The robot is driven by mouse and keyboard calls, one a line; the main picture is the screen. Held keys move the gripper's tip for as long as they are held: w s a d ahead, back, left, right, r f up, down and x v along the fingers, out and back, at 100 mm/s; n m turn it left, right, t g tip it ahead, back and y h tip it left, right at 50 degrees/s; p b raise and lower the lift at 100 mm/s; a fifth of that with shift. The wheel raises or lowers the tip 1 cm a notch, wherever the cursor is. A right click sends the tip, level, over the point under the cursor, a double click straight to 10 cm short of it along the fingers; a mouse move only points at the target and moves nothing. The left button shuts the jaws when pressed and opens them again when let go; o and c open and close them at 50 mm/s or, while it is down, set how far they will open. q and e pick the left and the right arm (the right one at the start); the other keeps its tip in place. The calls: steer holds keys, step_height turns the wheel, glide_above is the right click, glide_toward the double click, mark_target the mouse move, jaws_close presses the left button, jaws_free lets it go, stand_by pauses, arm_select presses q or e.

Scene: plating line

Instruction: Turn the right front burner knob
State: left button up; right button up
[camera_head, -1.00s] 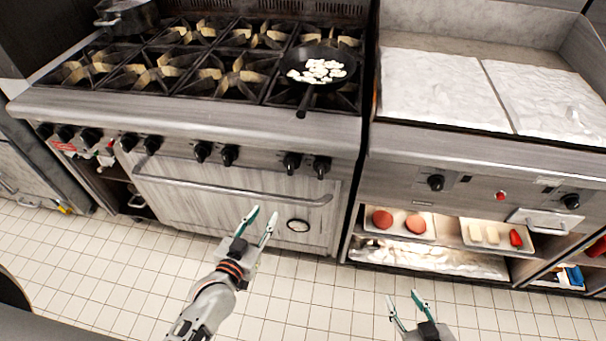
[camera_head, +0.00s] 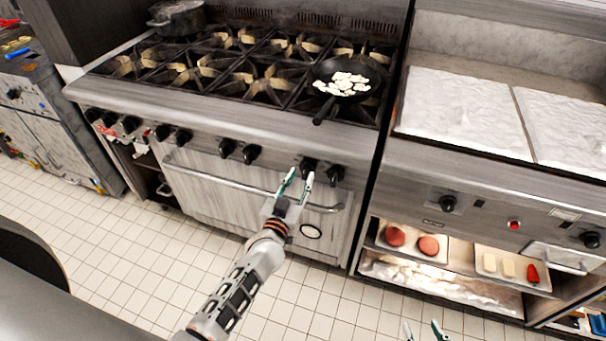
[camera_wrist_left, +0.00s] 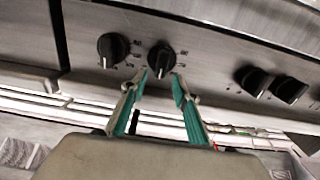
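The black burner knobs line the stove's front panel. The rightmost pair, a left knob (camera_head: 309,165) and a right knob (camera_head: 335,173), sits below the pan; no label shows which is the right front one. My left gripper (camera_head: 298,175) is open and empty, its fingertips just in front of and below this pair. In the left wrist view its fingertips (camera_wrist_left: 164,78) are parted close to one knob (camera_wrist_left: 162,58), with another knob (camera_wrist_left: 112,48) beside it. Contact cannot be told. My right gripper (camera_head: 422,327) shows only its parted fingertips at the bottom edge.
The oven door handle (camera_head: 240,184) runs below the knobs, near my left gripper. A black pan (camera_head: 322,72) with white pieces sits on the right burners, its handle pointing forward. A griddle unit (camera_head: 500,178) stands to the right. The tiled floor is clear.

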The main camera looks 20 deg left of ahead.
mark_target(306, 170)
arm_select(q)
steer(key=shift+w, duration=1.2)
jaws_close()
